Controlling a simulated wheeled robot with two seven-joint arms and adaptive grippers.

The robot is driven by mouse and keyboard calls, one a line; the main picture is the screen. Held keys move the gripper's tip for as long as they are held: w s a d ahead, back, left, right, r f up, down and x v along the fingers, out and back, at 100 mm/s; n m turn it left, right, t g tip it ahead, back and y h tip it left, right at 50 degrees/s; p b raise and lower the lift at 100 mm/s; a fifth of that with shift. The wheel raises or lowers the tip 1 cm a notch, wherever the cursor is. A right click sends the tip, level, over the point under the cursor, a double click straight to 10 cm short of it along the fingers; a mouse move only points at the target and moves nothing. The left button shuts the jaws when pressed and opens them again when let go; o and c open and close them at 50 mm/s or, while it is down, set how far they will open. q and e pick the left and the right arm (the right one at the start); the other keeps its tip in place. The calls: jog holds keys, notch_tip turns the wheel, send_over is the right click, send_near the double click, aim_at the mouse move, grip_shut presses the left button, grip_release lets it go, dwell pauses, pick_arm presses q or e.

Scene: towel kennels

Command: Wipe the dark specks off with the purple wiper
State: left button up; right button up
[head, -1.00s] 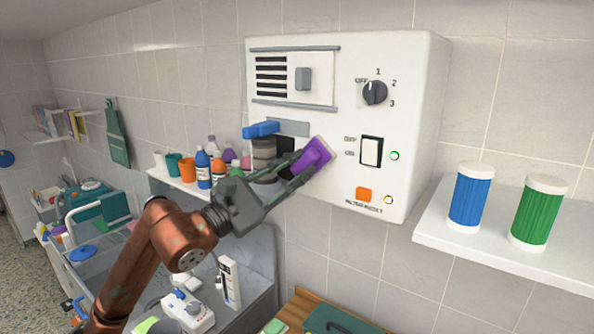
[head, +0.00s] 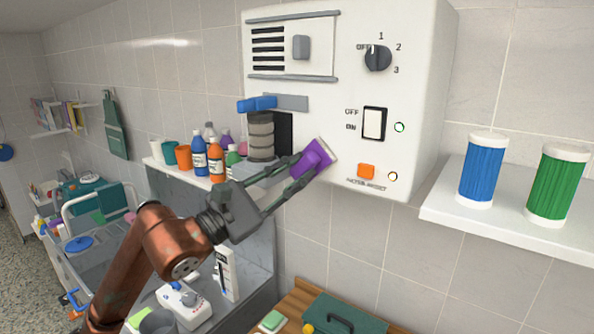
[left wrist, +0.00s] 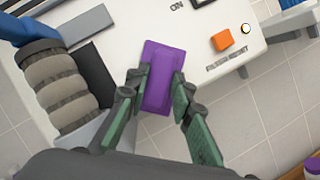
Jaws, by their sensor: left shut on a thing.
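The purple wiper (head: 314,160) is between the fingers of my left gripper (head: 297,176), which is shut on it. Its pale face is turned to the front of the white wall box (head: 345,95), near the lower edge. In the left wrist view the wiper (left wrist: 158,78) sits between the two fingertips (left wrist: 156,92) over the box's lower part. I cannot tell whether the wiper touches the box. I make out no dark specks; any behind the wiper are hidden. My right gripper is not in view.
Left of the wiper, a ribbed grey cylinder (head: 260,137) with a blue lever (head: 257,104) juts from the box. Right of it are a rocker switch (head: 374,124) and an orange button (head: 366,171). A shelf (head: 480,225) at right holds blue and green canisters. Bottles stand on the left shelf.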

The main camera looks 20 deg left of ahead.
pick_arm(q)
jog(key=shift+w+a+f, duration=0.1)
jog(key=shift+w+f, duration=0.05)
jog(key=shift+f, duration=0.05)
jog(key=shift+b+v, duration=0.4)
jog(key=shift+v, duration=0.4)
grip_shut()
jog(key=shift+s+a+r+b, duration=0.1)
jog(key=shift+s+a+b, duration=0.1)
jog(key=shift+s, duration=0.5)
jog(key=shift+s+a+b, duration=0.2)
jog(key=shift+s+b, duration=0.05)
jog(key=shift+s, duration=0.45)
jog(key=shift+s+a+r+b, duration=0.1)
jog(key=shift+s+a+b, duration=0.1)
jog(key=shift+s, duration=0.5)
jog(key=shift+s, duration=0.15)
jog(key=s, duration=0.1)
jog(key=s+a+b, duration=0.1)
jog(key=shift+s, duration=0.25)
